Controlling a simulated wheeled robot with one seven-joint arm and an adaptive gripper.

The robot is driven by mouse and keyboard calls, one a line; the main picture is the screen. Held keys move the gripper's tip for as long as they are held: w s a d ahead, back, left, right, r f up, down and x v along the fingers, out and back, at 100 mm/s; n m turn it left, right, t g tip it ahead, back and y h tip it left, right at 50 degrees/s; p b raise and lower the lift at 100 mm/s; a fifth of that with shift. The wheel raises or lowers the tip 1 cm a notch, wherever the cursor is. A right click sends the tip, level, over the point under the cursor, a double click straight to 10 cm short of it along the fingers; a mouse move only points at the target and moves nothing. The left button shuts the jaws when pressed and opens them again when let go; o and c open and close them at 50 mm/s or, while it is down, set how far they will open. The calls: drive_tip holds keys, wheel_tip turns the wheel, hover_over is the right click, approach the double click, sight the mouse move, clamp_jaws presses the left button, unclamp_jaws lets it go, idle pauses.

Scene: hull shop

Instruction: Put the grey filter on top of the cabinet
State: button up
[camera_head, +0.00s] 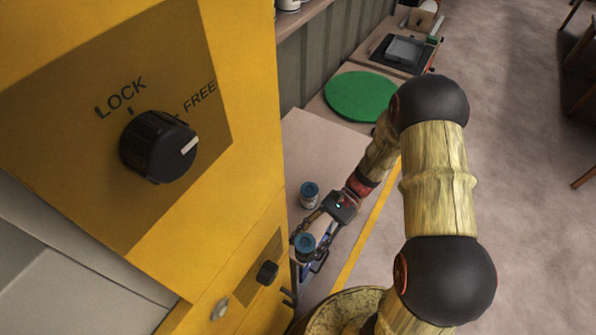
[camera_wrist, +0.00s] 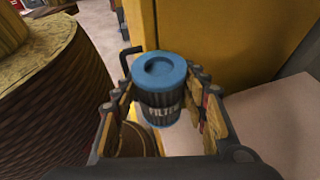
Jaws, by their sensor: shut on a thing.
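My gripper (camera_head: 307,254) is shut on a filter with a blue cap (camera_head: 305,242), low beside the front of the yellow cabinet. In the wrist view the held filter (camera_wrist: 160,85) is upright between the fingers, with a dark grey ribbed body and a partly hidden label. A second blue-capped canister (camera_head: 309,188) stands on the bench just behind my gripper; I cannot tell its body colour well. The yellow cabinet (camera_head: 240,90) fills the left of the head view and shows at the top of the wrist view (camera_wrist: 220,40). Its top surface is not clearly visible.
A black LOCK/FREE knob (camera_head: 158,147) and a smaller knob (camera_head: 267,272) stick out from the cabinet. A pale bench (camera_head: 318,150) runs back to a green round mat (camera_head: 360,95) and a grey tray (camera_head: 404,50).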

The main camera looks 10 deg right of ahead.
drive_tip(key=w+d+r+m+t+h+b, duration=0.1)
drive_tip(key=w+d+r+m+t+h, duration=0.2)
drive_tip(key=w+m+t, duration=0.7)
drive_tip(key=w+d+r+m+t+h, duration=0.1)
drive_tip(key=w+d+r+m+t, duration=0.5)
drive_tip(key=w, duration=0.7)
drive_tip(key=shift+m+t, duration=0.4)
drive_tip(key=shift+t, duration=0.4)
drive_tip(key=w+a+f+b, duration=0.1)
drive_tip(key=w+f, duration=0.2)
drive_tip(key=w, duration=0.1)
drive_tip(key=w+a+f+b, duration=0.2)
drive_tip(key=w+f, duration=0.2)
drive_tip(key=w+a+f+b, duration=0.1)
drive_tip(key=w+a+f, duration=0.1)
drive_tip(key=w, duration=0.3)
drive_tip(key=shift+f+b, duration=0.35)
drive_tip(key=shift+f, duration=0.5)
drive_tip(key=shift+f+b, duration=0.7)
drive_tip(key=shift+f, duration=0.75)
drive_tip(key=shift+f, duration=0.2)
drive_tip(key=o, duration=1.2)
